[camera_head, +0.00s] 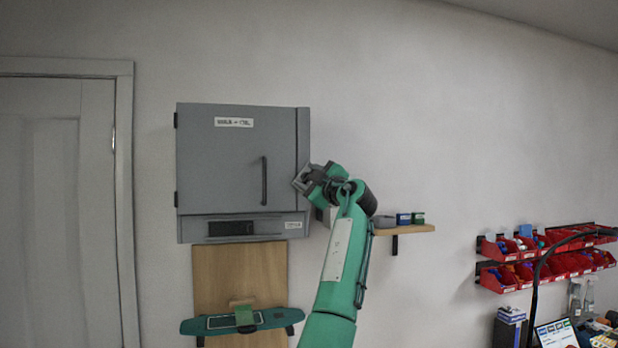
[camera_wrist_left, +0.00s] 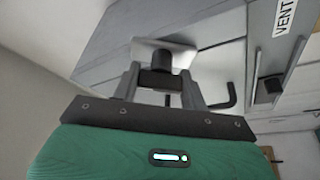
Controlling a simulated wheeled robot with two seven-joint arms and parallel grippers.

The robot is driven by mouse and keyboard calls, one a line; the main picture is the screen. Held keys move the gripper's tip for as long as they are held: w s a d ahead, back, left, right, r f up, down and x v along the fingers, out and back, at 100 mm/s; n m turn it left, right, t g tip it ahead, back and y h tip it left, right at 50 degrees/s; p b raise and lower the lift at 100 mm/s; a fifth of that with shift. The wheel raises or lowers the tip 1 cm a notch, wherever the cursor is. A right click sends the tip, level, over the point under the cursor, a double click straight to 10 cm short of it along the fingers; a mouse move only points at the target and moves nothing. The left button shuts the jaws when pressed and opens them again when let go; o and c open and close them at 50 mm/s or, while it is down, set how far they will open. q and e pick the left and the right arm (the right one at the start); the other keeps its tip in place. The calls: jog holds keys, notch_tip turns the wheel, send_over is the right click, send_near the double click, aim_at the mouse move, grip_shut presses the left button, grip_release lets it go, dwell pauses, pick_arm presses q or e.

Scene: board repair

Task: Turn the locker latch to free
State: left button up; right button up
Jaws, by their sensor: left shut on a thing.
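The grey locker (camera_head: 222,160) hangs on the wall with its door shut. A black bar handle (camera_head: 264,181) stands upright on the right part of the door. My left gripper (camera_head: 302,180) is at the locker's right edge, beside the door handle. In the left wrist view, its two fingers (camera_wrist_left: 160,74) are shut on a dark latch piece (camera_wrist_left: 160,81). A dark round post and a pale plate (camera_wrist_left: 150,48) show just behind it. In the head view the gripper hides the latch, so its angle cannot be told there. My right gripper is not in view.
A wooden shelf (camera_head: 408,230) with small boxes is right of the locker, behind my arm. Below the locker a wooden panel (camera_head: 212,275) carries a green bar-shaped item (camera_head: 270,320). Red bins (camera_head: 497,279) hang at the far right. A white door (camera_head: 50,210) is at the left.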

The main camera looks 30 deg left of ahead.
pick_arm(q)
jog(key=n+g+p, duration=0.1)
jog(key=n, duration=0.1)
jog(key=n+g+h+p, duration=0.1)
jog(key=n, duration=0.2)
jog(key=shift+r, duration=0.1)
jog(key=shift+n+g+h+p, duration=0.3)
jog(key=shift+n+h+p, duration=0.35)
jog(key=shift+n, duration=0.85)
jog(key=shift+f, duration=0.2)
jog(key=o, duration=1)
